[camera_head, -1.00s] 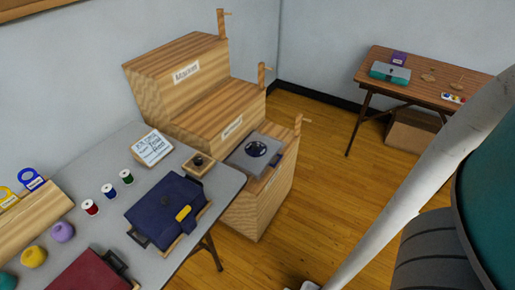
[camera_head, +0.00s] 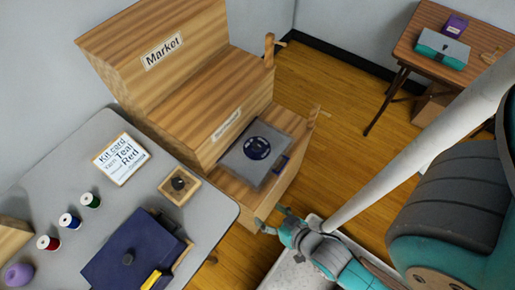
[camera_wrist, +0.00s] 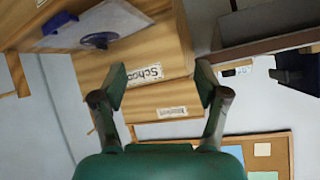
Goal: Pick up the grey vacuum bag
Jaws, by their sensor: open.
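The grey vacuum bag (camera_head: 243,165) lies flat on the lowest step of the wooden stand. It has a round dark blue valve on top and a blue clip at its right edge. In the wrist view the bag (camera_wrist: 125,20) is at the upper left, partly cut off by the frame. My gripper (camera_head: 268,221) is in front of the stand, below and to the right of the bag and apart from it. In the wrist view my gripper (camera_wrist: 161,80) has its fingers spread with nothing between them.
The stepped stand (camera_head: 150,95) has upright posts at its right side. A grey table (camera_head: 60,170) at left holds a kit card (camera_head: 120,160), spools, a small wooden box (camera_head: 179,185) and a navy case (camera_head: 130,250). A brown table (camera_head: 410,45) stands back right. Floor between is open.

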